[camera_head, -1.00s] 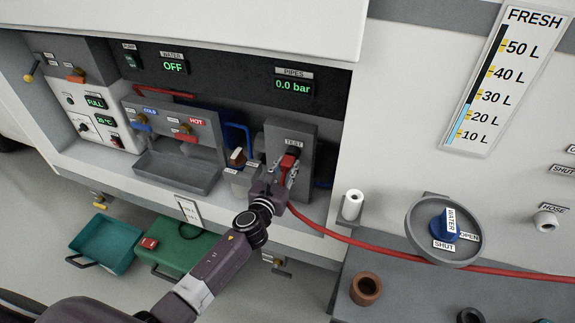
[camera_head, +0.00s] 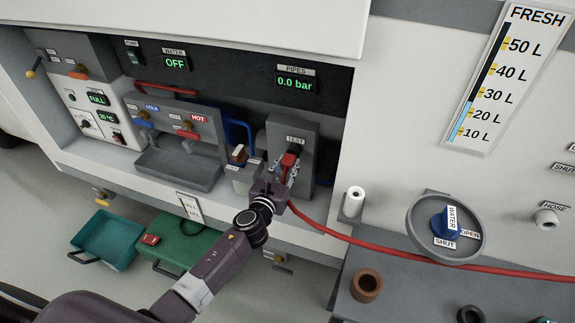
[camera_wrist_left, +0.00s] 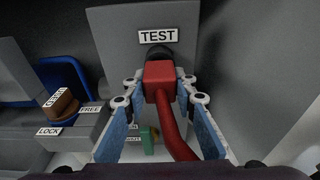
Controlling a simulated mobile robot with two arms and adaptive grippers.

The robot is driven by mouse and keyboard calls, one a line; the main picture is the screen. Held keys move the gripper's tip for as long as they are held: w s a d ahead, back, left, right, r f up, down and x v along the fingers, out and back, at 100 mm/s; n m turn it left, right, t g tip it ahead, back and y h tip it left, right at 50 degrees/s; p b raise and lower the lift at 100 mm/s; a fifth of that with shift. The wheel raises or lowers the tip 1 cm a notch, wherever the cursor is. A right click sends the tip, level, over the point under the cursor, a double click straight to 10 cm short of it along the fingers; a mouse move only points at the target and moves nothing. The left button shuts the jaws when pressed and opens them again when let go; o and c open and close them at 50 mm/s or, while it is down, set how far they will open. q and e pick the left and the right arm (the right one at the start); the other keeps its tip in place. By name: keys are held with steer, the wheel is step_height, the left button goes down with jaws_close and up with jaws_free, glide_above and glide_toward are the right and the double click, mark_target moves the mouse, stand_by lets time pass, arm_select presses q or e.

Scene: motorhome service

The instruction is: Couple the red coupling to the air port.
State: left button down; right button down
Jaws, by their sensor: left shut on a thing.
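The red coupling (camera_head: 289,161) is at the end of a red hose, in front of the grey panel labelled TEST (camera_head: 307,137). My left gripper (camera_head: 284,172) is shut on the red coupling. In the left wrist view the coupling (camera_wrist_left: 159,76) sits between the two fingers, with the hose running down from it. The dark round air port (camera_wrist_left: 158,52) is right behind the coupling and mostly hidden by it. I cannot tell whether the coupling is fully seated on the port. My right gripper is not in view.
A brown knob with LOCK and FREE labels (camera_head: 238,155) stands left of the panel. The red hose (camera_head: 360,246) runs right, below a blue valve (camera_head: 445,222). A white cylinder (camera_head: 353,202) stands right of the opening. The pipes display (camera_head: 294,83) reads 0.0 bar.

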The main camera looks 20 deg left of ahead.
mark_target(286, 169)
arm_select(q)
steer(key=shift+s+a, duration=0.1)
steer(key=shift+s, duration=1.95)
